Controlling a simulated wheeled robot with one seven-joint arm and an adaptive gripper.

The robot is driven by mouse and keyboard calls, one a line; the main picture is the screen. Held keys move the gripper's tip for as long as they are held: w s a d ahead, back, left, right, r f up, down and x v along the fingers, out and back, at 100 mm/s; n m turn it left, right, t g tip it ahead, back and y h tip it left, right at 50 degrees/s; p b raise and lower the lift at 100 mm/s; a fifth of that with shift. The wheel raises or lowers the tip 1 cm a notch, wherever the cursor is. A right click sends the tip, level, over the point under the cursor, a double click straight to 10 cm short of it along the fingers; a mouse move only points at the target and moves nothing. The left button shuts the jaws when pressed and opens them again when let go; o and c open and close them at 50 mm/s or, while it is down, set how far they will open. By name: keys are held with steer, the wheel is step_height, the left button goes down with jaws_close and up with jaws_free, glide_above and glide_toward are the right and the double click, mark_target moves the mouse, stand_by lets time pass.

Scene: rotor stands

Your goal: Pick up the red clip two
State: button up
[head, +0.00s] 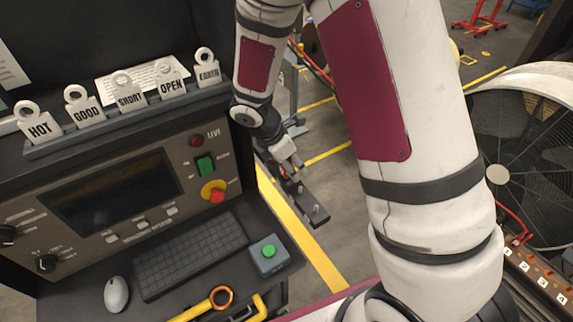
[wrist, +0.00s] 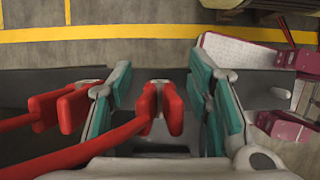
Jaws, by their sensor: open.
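In the wrist view, a red clip (wrist: 160,110) with a red lead stands between the teal-padded fingers of my gripper (wrist: 163,88). The fingers are open, one on each side, with visible gaps to the clip. A second red clip (wrist: 60,106) with its own red lead sits to the left, outside the left finger. I see no number on either clip, so I cannot tell which is two. In the head view, my gripper (head: 289,164) is low over a dark bar (head: 306,202) beside the console; the clips are too small to tell apart there.
A console (head: 110,215) with a keyboard (head: 190,256) and a row of labelled tags (head: 130,95) stands left. A large fan (head: 530,150) stands right. In the wrist view, maroon-and-white parts (wrist: 240,52) lie right of the fingers. Floor with yellow lines (wrist: 100,35) lies beyond.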

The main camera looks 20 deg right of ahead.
jaws_close()
